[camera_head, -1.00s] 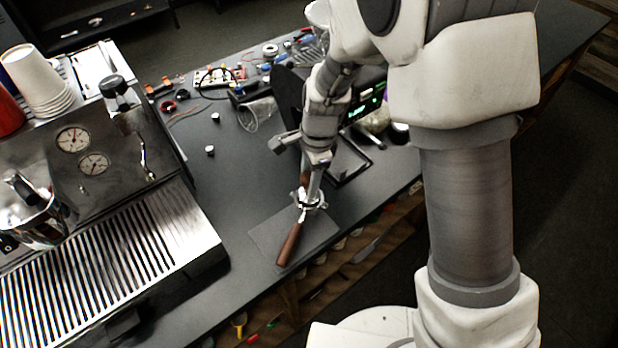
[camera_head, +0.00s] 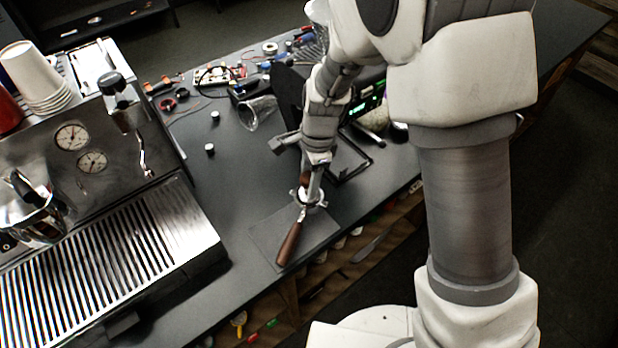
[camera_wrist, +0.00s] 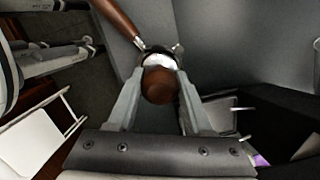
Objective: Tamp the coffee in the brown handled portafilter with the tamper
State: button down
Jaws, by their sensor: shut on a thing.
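The brown handled portafilter (camera_head: 291,240) lies on a dark mat (camera_head: 325,232) near the counter's front edge, its handle towards the lower left. In the wrist view its handle (camera_wrist: 118,18) runs to the upper left. My gripper (camera_head: 308,183) points down over the basket. In the wrist view my gripper (camera_wrist: 158,95) is shut on the brown knob of the tamper (camera_wrist: 160,84). The tamper's metal part shows just beyond the knob, at the basket. The coffee is hidden, and I cannot tell how deep the tamper sits.
The espresso machine (camera_head: 110,190) with its drip tray stands at the left. A scale with a green display (camera_head: 366,108) is behind my arm. A clear cup (camera_head: 258,112) lies on the counter, and tools and wires are at the back. The counter between machine and mat is mostly clear.

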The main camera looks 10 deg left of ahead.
jog(key=shift+f+b, duration=0.55)
jog(key=shift+f, duration=0.3)
dwell(0.5)
jog(key=shift+s+d+f, duration=0.1)
jog(key=shift+s+f, duration=0.1)
jog(key=shift+f, duration=0.1)
dwell(0.9)
jog(key=shift+r, duration=0.1)
jog(key=shift+w+r+p, duration=0.2)
jog(key=shift+r+p, duration=1.3)
jog(key=shift+r, duration=0.35)
jog(key=shift+r+p, duration=1.8)
jog(key=shift+r, duration=0.5)
